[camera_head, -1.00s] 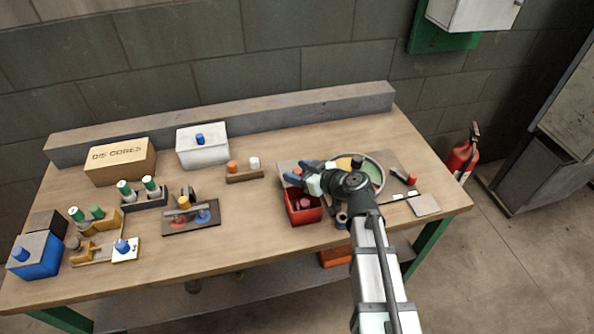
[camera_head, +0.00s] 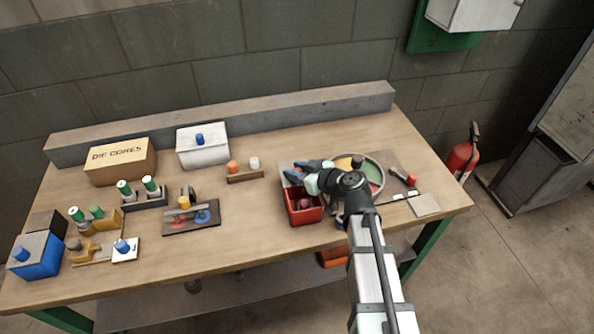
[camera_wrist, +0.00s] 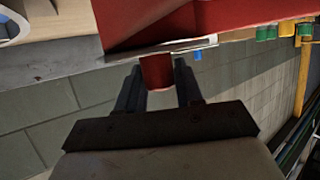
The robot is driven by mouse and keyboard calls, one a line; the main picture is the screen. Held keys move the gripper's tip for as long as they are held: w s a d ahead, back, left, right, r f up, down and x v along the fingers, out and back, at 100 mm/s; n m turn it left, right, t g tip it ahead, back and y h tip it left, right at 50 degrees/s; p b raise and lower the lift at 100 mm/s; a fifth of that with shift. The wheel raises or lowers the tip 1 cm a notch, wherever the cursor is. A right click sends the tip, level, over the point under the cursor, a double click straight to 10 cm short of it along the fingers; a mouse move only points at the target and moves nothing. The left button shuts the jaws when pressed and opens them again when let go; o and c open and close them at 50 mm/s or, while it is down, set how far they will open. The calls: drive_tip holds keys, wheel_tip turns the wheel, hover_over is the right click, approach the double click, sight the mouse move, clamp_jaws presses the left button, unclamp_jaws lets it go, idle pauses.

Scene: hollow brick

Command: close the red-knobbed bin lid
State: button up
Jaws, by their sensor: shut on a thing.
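The red bin (camera_head: 303,216) stands on the bench right of centre, open at the top, with dark red things inside. Its grey lid (camera_head: 283,167) is raised at the back of the bin, partly hidden by my gripper (camera_head: 293,174). In the wrist view the red knob (camera_wrist: 157,72) sits between the two dark fingers of my gripper (camera_wrist: 158,82), which is shut on it. The thin grey lid edge (camera_wrist: 180,47) and the red bin wall (camera_wrist: 190,17) show just beyond the knob.
A round tray (camera_head: 375,168) with coloured sections lies right of the bin, partly behind my arm. A white bin with a blue knob (camera_head: 202,150) stands at the back left. A small wooden holder (camera_head: 245,177) with pegs is left of the bin. Clear bench lies between.

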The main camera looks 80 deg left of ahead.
clamp_jaws()
drive_tip(key=d, duration=0.9)
drive_tip(key=o, duration=0.7)
unclamp_jaws()
drive_tip(key=shift+d, duration=0.1)
drive_tip(key=shift+o, duration=1.4)
drive_tip(key=v, duration=0.7)
